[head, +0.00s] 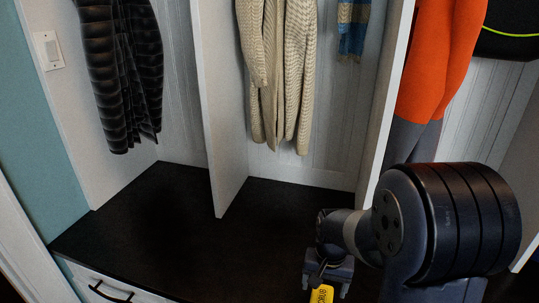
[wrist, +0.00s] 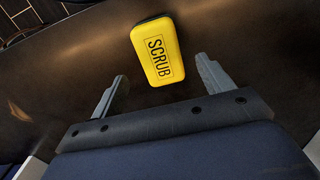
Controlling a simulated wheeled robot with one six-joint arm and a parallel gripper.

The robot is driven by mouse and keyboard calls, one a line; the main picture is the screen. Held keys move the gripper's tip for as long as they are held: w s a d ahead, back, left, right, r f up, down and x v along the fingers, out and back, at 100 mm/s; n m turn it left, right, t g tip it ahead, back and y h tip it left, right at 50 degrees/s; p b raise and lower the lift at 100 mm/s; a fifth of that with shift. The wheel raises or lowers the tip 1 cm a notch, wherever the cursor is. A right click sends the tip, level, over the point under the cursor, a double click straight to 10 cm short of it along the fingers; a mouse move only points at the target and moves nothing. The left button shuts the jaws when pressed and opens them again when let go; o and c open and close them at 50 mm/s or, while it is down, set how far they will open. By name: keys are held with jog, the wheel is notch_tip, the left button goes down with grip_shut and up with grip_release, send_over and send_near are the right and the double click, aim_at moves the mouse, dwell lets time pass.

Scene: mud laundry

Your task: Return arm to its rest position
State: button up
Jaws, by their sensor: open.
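My gripper (wrist: 158,88) is open, with its two grey fingers spread apart in the wrist view. A yellow block marked SCRUB (wrist: 157,52) lies on the dark bench top just beyond the fingertips, roughly centred between them, and nothing is held. In the head view my gripper (head: 328,283) is low over the bench at the bottom right of centre. The yellow block (head: 321,294) shows there at the lower edge, partly cut off and partly hidden by the gripper.
The dark bench top (head: 150,225) is clear to the left. White dividers (head: 222,110) rise from it. A dark puffer jacket (head: 122,70), a cream cardigan (head: 280,75) and an orange and grey garment (head: 430,75) hang above. A drawer with a black handle (head: 110,293) is below.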

aim_at(322, 298)
notch_tip(322, 298, down, 7)
jog(key=shift+f+b, duration=0.1)
jog(key=shift+b, duration=1.1)
notch_tip(322, 298, up, 2)
jog(key=shift+r+p, duration=0.25)
jog(key=shift+p, duration=0.45)
jog(key=shift+r, duration=0.5)
jog(key=shift+f, duration=0.1)
